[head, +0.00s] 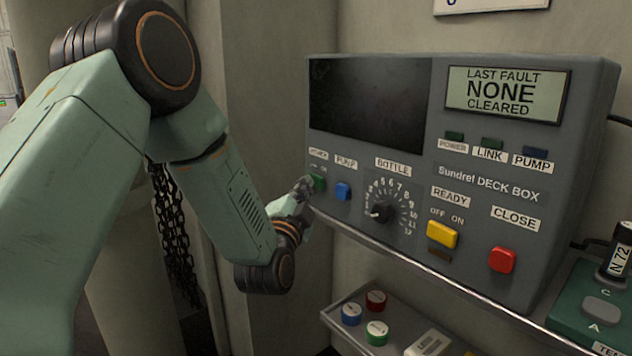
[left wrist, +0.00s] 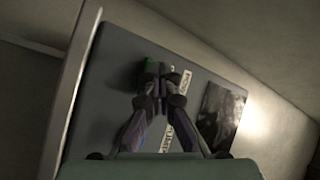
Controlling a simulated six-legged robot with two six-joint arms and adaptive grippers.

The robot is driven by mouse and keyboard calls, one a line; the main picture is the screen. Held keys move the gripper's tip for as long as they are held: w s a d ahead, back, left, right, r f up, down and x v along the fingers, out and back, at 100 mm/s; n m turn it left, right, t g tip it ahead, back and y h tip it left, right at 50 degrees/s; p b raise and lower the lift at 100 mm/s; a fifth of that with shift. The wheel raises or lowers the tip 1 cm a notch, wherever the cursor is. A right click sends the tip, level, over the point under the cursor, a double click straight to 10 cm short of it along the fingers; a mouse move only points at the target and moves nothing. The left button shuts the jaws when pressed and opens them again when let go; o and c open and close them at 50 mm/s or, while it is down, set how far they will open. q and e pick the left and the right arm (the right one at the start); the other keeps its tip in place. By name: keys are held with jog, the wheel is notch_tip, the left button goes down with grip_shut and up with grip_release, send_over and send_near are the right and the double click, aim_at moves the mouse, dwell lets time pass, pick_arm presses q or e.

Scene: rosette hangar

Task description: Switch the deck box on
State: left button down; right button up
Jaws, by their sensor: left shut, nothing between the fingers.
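The grey deck box (head: 400,160) stands on a shelf, its large screen (head: 368,103) dark. Its small display (head: 505,93) reads "LAST FAULT NONE CLEARED". The power, link and pump lamps (head: 491,143) look dark.
A lower tray (head: 345,335) holds red, blue and green round caps (head: 376,301). A green unit (head: 590,300) with a bottle labelled N 72 (head: 619,258) stands at the right. A chain (head: 172,225) hangs behind my left arm.

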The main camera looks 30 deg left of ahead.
pick_arm(q)
jog(key=shift+w+d+r, duration=0.2)
jog(key=shift+w+r, duration=0.05)
jog(key=shift+r, duration=0.15)
dwell(1.0)
jog(key=shift+s+a+f+p, duration=0.1)
jog(key=shift+s+f+p, duration=0.05)
jog(key=shift+p, duration=0.2)
jog(key=shift+s, duration=0.1)
jog(key=s+a+p, duration=0.1)
jog(key=s+p, duration=0.1)
jog(key=s, duration=0.1)
jog(key=s+a+p, duration=0.1)
jog(key=shift+s+a+f, duration=0.15)
jog(key=shift+a+f, duration=0.05)
jog(key=shift+a, duration=0.1)
dwell(0.7)
